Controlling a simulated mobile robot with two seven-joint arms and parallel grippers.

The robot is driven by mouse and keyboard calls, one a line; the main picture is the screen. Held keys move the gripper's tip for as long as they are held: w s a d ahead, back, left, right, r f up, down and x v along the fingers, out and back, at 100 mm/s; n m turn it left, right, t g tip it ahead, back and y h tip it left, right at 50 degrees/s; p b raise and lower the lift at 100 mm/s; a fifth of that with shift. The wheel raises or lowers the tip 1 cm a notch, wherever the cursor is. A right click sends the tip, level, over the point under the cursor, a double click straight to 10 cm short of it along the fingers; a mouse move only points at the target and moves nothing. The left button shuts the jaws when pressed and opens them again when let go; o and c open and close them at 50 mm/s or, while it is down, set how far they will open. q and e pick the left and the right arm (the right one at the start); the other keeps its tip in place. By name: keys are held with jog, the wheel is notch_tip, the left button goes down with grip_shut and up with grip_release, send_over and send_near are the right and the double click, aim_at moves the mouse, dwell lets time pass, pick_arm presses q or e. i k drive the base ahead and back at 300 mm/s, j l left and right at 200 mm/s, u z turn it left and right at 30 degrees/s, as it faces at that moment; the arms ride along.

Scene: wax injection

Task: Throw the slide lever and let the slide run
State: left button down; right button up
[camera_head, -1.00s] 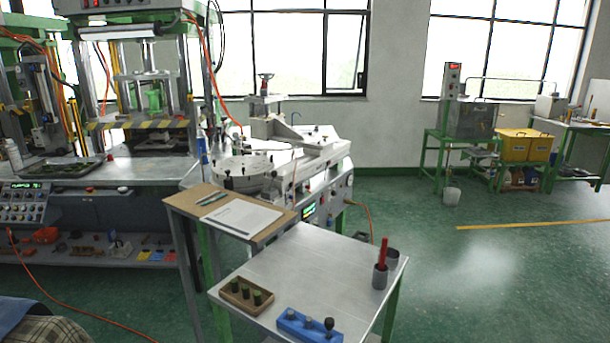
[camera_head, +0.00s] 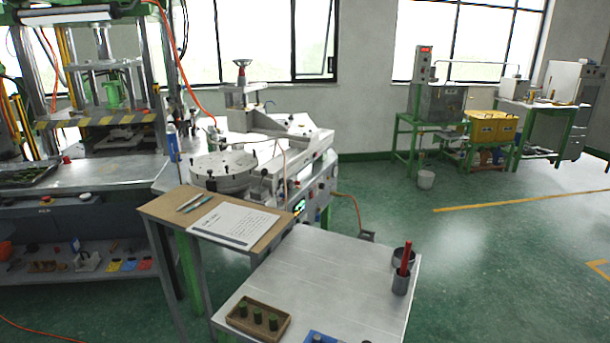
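A grey-white machine (camera_head: 285,165) with a round turntable (camera_head: 222,172) on its top stands left of the middle in the head view. A small column with a handwheel (camera_head: 241,68) rises from its back. Small dark knobs sit around the turntable. A green-lit display (camera_head: 300,207) and controls are on its right front side. I cannot make out which part is the slide lever, and the slide is not clear at this distance. Neither of my grippers is in view.
A wooden-topped stand with a paper sheet (camera_head: 235,222) is before the machine. A metal table (camera_head: 325,270) holds a tray with green-topped pieces (camera_head: 258,319) and a cup with a red stick (camera_head: 402,276). A press (camera_head: 110,95) stands left. The green floor at right is open.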

aim_at(264, 172)
jog(key=i+j+z, duration=0.1)
jog(key=j+z, duration=0.35)
jog(key=i+j+z, duration=0.1)
jog(key=j+z, duration=0.2)
jog(key=z, duration=0.2)
jog(key=j+z, duration=0.5)
jog(key=j, duration=0.15)
